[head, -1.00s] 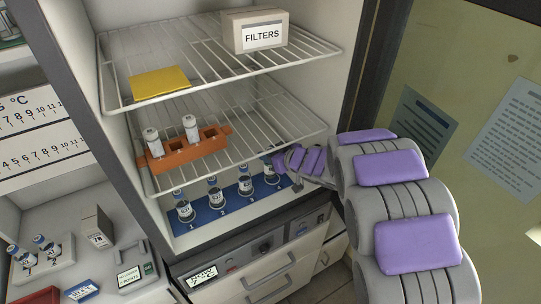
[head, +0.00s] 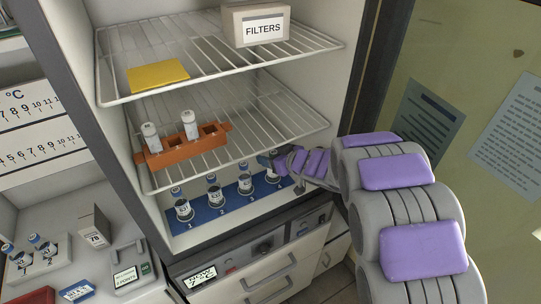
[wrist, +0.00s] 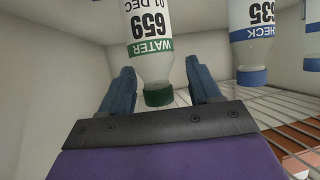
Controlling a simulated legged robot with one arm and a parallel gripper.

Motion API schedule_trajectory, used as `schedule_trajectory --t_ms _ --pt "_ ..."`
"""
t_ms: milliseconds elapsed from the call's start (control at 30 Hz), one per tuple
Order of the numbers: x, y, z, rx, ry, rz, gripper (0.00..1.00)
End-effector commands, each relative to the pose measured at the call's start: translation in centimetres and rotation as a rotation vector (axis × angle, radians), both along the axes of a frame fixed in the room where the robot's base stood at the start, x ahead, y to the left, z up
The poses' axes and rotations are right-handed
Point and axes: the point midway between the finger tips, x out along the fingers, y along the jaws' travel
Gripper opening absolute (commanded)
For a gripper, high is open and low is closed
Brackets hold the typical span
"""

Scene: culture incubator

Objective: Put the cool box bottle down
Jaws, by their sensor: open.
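A clear bottle with a green cap and a label reading WATER, 659 (wrist: 153,45) stands between my fingers in the wrist view, which shows it cap-down in the picture. My gripper (wrist: 158,88) is open, one finger on each side of the bottle's neck and cap; I cannot tell whether either finger touches it. In the head view my gripper (head: 268,160) is just above the rightmost bottle (head: 272,176), at the right end of the numbered blue mat (head: 229,206). That bottle's top is partly hidden by the gripper.
Other bottles (head: 214,194) stand on the mat to the left; blue-capped CHECK bottles (wrist: 252,40) show beside mine. A wire shelf (head: 240,150) with an orange rack (head: 170,156) is close above. The incubator's right wall is near. A tray with bottles (head: 40,262) stands at lower left.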

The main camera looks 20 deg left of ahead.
Motion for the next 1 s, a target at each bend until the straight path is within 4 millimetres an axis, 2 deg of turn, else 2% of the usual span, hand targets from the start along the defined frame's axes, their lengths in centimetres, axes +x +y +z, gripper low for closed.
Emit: schedule_trajectory --t_ms 233,500,700,1000 --pt "-0.4 -0.8 0.7 -0.001 0.0 -0.002 0.62" --pt "-2.3 -4.0 2.7 -0.002 -0.001 -0.002 0.62" --pt "-3.1 -5.5 3.3 -0.003 0.003 -0.003 0.62" --pt "-3.3 -5.7 3.3 -0.001 0.002 0.0 0.62"
